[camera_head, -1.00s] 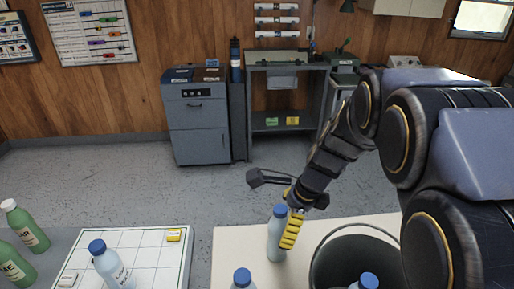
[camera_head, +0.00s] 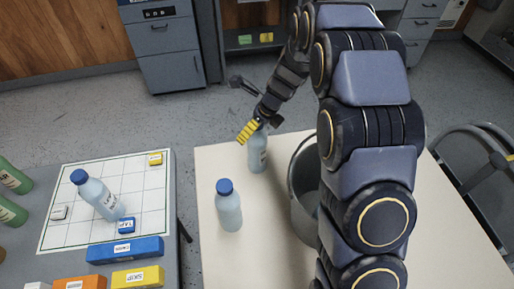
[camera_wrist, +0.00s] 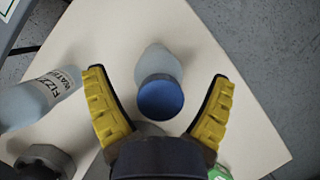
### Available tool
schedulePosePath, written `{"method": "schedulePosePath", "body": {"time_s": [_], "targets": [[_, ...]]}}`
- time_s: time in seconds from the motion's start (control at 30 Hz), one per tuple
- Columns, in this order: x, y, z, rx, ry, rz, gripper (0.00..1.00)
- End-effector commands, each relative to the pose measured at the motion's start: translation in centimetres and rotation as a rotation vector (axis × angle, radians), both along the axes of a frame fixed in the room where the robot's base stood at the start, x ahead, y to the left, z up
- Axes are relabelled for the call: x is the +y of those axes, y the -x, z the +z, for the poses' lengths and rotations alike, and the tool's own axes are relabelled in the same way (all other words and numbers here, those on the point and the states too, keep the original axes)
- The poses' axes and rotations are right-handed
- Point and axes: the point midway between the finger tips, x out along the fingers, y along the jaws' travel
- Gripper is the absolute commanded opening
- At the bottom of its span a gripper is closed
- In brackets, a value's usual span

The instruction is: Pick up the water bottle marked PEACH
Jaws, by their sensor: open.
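My gripper (camera_head: 256,130) is open above the far part of the cream table. In the wrist view, my gripper (camera_wrist: 160,78) has one yellow finger on each side of a blue-capped, pale bottle (camera_wrist: 157,60), with gaps on both sides. That upright bottle (camera_head: 257,156) also shows in the head view, its cap hidden by the gripper and its label too small to read. A second blue-capped bottle (camera_head: 229,212) stands nearer, with no readable label. At left in the wrist view, a bottle (camera_wrist: 38,97) reads FIZZY WATER. I cannot read PEACH anywhere.
A grey bucket (camera_head: 303,210) stands on the cream table (camera_head: 225,157), right of the bottles, partly behind my arm. On the left table, a gridded white board (camera_head: 70,225) bears another blue-capped bottle (camera_head: 100,198) and small blocks.

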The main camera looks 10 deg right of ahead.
Motion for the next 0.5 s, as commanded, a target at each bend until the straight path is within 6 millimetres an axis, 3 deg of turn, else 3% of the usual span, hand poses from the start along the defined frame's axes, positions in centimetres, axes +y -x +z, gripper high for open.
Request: {"method": "schedulePosePath", "body": {"time_s": [0.23,0.27,0.4,0.5], "targets": [[0.08,-0.12,-0.31,-0.001,0.001,0.001,0.85],[0.08,-0.11,-0.30,-0.001,0.001,0.001,0.74],[0.07,-0.11,-0.30,-0.001,0.001,0.001,0.15],[0.07,-0.08,-0.32,-0.001,0.001,0.001,0.10]]}}
